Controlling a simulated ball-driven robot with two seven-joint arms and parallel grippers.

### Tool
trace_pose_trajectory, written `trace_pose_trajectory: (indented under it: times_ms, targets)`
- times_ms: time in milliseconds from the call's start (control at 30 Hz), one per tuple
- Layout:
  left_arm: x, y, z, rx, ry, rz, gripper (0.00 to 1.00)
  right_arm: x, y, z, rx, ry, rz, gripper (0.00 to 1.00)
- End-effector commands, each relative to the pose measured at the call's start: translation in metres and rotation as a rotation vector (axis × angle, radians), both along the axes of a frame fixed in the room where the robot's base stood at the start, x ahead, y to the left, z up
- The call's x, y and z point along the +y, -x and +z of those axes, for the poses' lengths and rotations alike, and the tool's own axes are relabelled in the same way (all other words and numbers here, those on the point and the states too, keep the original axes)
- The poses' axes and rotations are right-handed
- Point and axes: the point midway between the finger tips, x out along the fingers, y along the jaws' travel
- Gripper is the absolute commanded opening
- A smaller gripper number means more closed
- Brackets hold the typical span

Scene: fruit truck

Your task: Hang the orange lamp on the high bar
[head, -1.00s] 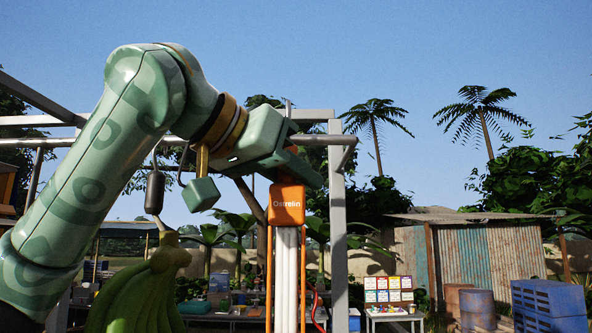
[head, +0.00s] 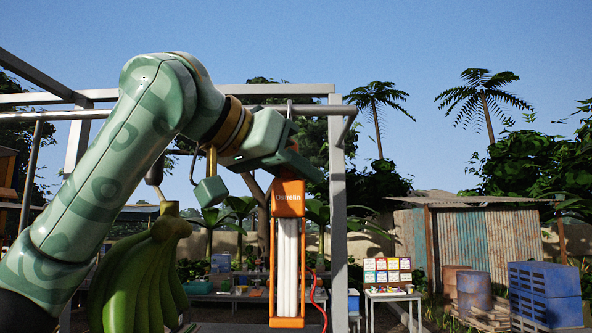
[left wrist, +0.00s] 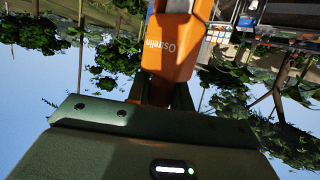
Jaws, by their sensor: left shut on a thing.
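The orange lamp (head: 287,197), with white tubes and a red cable, hangs upright in the head view. My left gripper (head: 297,165) is shut on its upper end; the left wrist view shows the lamp's orange head (left wrist: 172,52) beyond the gripper. A thin grey hook (head: 290,108) sticks up above the gripper, level in the picture with the high bar (head: 318,108). I cannot tell whether hook and bar touch. My arm covers part of the bar. My right gripper is not in view.
A grey post (head: 337,220) stands just right of the lamp, and a top beam (head: 280,90) runs above the bar. Green bananas (head: 140,270) hang at lower left, partly behind my arm. A table with coloured cards (head: 388,285) and blue crates (head: 545,293) stand farther back.

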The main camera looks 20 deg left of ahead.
Motion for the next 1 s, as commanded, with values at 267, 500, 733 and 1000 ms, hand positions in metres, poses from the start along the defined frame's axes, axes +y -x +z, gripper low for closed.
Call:
trace_pose_trajectory:
  times_ms: [267, 500, 733, 1000]
  targets:
    - [0.0, 0.0, 0.001, -0.001, 0.001, 0.0, 0.47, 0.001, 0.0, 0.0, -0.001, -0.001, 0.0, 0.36]
    - [0.0, 0.0, 0.0, 0.001, -0.001, 0.0, 0.47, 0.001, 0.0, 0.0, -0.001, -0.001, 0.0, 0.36]
    - [0.006, 0.01, 0.004, -0.004, -0.001, 0.002, 0.47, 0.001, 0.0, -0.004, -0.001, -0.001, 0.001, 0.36]
    - [0.039, 0.064, 0.025, -0.006, 0.003, 0.003, 0.47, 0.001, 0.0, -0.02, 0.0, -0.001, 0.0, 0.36]
